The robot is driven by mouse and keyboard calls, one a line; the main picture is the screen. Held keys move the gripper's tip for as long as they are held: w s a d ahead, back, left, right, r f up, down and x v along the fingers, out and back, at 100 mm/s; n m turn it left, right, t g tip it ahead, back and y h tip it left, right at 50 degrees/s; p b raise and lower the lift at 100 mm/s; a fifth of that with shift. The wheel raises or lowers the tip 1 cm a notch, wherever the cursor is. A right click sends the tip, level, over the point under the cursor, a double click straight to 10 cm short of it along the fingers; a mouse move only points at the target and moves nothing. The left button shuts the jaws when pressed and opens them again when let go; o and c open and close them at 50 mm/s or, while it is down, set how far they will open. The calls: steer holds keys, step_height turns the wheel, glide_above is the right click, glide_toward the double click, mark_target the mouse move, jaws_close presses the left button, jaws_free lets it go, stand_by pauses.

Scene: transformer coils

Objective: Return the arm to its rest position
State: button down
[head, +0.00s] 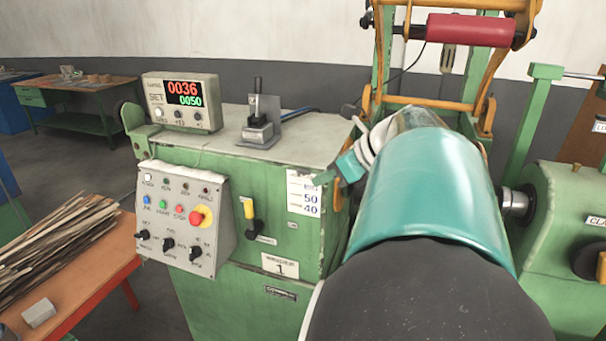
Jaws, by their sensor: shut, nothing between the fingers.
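My arm reaches in from the bottom right, with a large dark link in front and a glossy teal link beyond it. Smaller white and teal parts, which seem to be my wrist, show past its upper left side, close to the machine's cabinet. I cannot make out any gripper fingers; they are hidden or out of frame. No held object shows.
A green winding machine (268,204) stands ahead, with a control box (186,215) and counter display (183,102). A lever unit (257,130) sits on top. A red roller (470,30) hangs above right. An orange table (100,277) with strips (55,240) is left.

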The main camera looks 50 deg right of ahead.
steer(key=shift+r, duration=0.1)
stand_by(0.5)
steer(key=w+a+f+n+g, duration=0.2)
steer(key=a+f+n, duration=0.1)
steer(key=a+n, duration=0.6)
steer(key=w+a+f+n+g, duration=0.25)
steer(key=a+n, duration=0.45)
steer(key=a, duration=0.4)
steer(key=s+a+f+n, duration=0.2)
steer(key=a+f+n, duration=0.1)
steer(key=a+n, duration=0.4)
steer(key=s+a+f+n+h, duration=0.1)
steer(key=s+a+f+n, duration=0.2)
steer(key=a+n, duration=0.4)
steer(key=n, duration=0.4)
steer(key=shift+s+a+f+h, duration=0.2)
steer(key=shift+s+a+h, duration=0.05)
steer(key=shift+h, duration=0.05)
